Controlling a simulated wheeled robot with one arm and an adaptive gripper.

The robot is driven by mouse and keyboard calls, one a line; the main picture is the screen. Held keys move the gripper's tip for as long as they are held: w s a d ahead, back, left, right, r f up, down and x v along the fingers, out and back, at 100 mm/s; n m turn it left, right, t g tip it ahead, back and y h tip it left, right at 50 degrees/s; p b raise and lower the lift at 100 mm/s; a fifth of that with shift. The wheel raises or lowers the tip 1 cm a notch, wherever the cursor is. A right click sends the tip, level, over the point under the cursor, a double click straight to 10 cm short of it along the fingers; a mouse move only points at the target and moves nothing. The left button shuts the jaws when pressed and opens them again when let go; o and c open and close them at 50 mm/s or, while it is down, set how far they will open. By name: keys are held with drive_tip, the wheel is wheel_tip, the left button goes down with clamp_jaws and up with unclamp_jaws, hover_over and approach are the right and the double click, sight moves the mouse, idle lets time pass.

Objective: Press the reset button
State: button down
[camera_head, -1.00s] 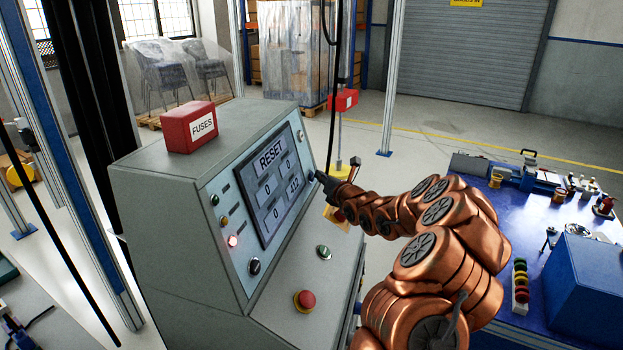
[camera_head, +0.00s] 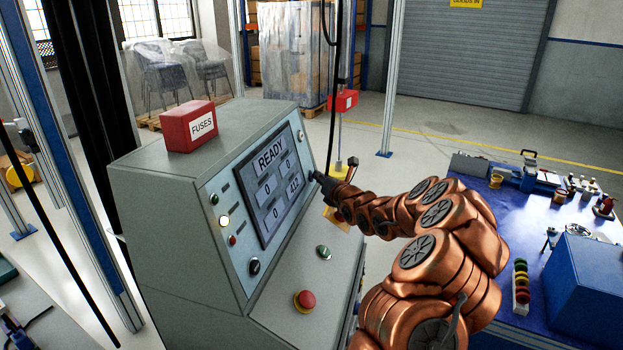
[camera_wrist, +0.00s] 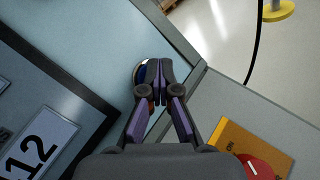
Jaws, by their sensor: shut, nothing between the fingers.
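The grey control console (camera_head: 150,215) stands in the middle of the head view, with a sloped panel and a screen (camera_head: 272,190) reading READY. No label for this button is visible.
A red mushroom button (camera_head: 306,299) and a green button (camera_head: 323,252) sit on the console's lower shelf. A red FUSES box (camera_head: 190,126) rests on top. A blue workbench (camera_head: 500,205) with tools stands at the right. Open floor lies behind.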

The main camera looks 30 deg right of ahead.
drive_tip(key=shift+s+d+r, duration=0.15)
drive_tip(key=shift+s+d, duration=0.35)
drive_tip(key=shift+s, duration=0.05)
drive_tip(key=s+d+p, duration=0.1)
drive_tip(key=s+d+r+p, duration=0.1)
drive_tip(key=s+d+p, duration=0.1)
drive_tip(key=shift+s+d+r, duration=0.15)
drive_tip(key=shift+s, duration=0.15)
idle(0.4)
idle(0.7)
